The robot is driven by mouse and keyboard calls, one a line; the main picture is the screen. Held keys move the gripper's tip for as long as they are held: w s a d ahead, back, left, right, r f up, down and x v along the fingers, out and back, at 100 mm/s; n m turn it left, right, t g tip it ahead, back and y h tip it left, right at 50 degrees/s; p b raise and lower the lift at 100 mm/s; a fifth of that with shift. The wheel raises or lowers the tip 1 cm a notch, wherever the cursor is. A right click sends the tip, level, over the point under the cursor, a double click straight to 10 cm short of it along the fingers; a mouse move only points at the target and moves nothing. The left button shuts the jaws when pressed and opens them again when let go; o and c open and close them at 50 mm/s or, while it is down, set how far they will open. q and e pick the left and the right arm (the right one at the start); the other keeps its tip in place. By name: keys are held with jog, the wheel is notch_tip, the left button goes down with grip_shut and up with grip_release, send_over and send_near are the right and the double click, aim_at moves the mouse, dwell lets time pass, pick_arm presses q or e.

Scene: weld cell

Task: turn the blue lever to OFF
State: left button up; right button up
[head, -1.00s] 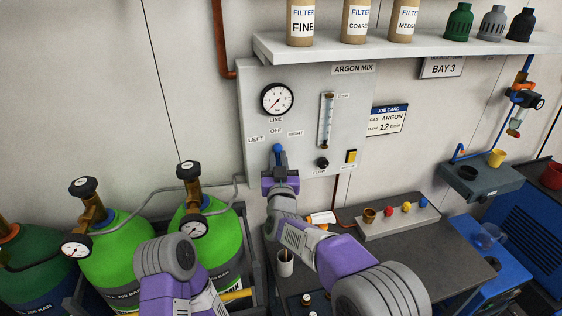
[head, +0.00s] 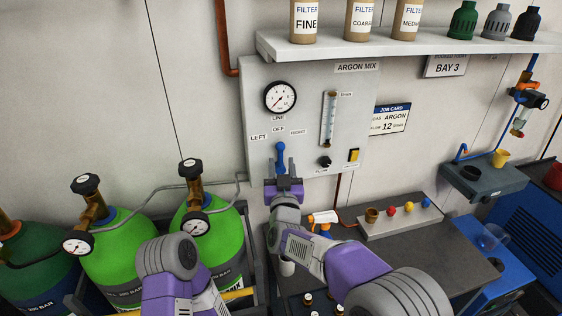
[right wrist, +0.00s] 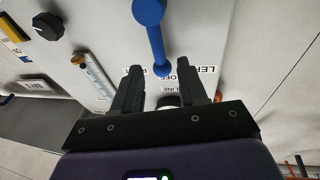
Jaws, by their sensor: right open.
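The blue lever (head: 281,153) is on the grey ARGON MIX panel (head: 360,100), under the labels LEFT, OFF and RIGHT. It points up, its tip just below the OFF label (head: 278,130). The right wrist view shows the lever (right wrist: 155,38) upside down, its narrow tip by the OFF label (right wrist: 181,76). My right gripper (head: 284,180) is open and empty, in front of the lower part of the lever. Its two fingers are spread, with no contact on the lever visible. My left arm shows at the bottom, but its gripper is not in view.
A gauge (head: 280,97), a flow tube (head: 329,118) and a black flow knob (head: 325,162) are on the panel. Green gas cylinders (head: 120,250) stand at the left. A bench (head: 410,250) is below right, and a shelf (head: 430,42) hangs above.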

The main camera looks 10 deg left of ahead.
jog(key=shift+v, duration=2.15)
